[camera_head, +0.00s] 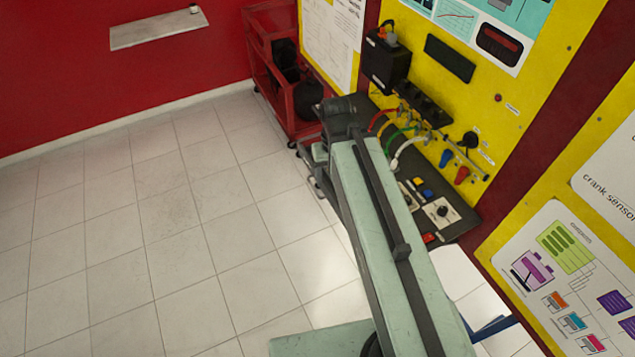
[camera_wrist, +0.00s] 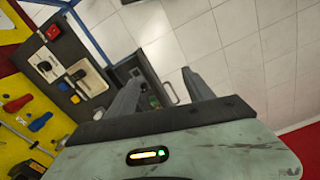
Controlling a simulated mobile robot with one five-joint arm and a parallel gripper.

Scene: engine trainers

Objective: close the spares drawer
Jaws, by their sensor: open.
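The spares drawer (camera_wrist: 152,82) shows in the wrist view under the dark bench, between my gripper's fingers. It looks pulled out, with a small green item (camera_wrist: 153,101) visible inside. Its pale bar handle (camera_wrist: 172,94) faces the floor side. My gripper (camera_wrist: 161,78) is open and empty, its two grey fingers reaching towards the drawer. I cannot tell whether a finger touches it.
The dark bench (camera_head: 458,228) carries switches and coloured cables against a yellow panel (camera_head: 490,90). A red cart (camera_head: 284,88) stands beyond my gripper. A white shelf (camera_head: 158,28) is on the red wall. The tiled floor at left is clear.

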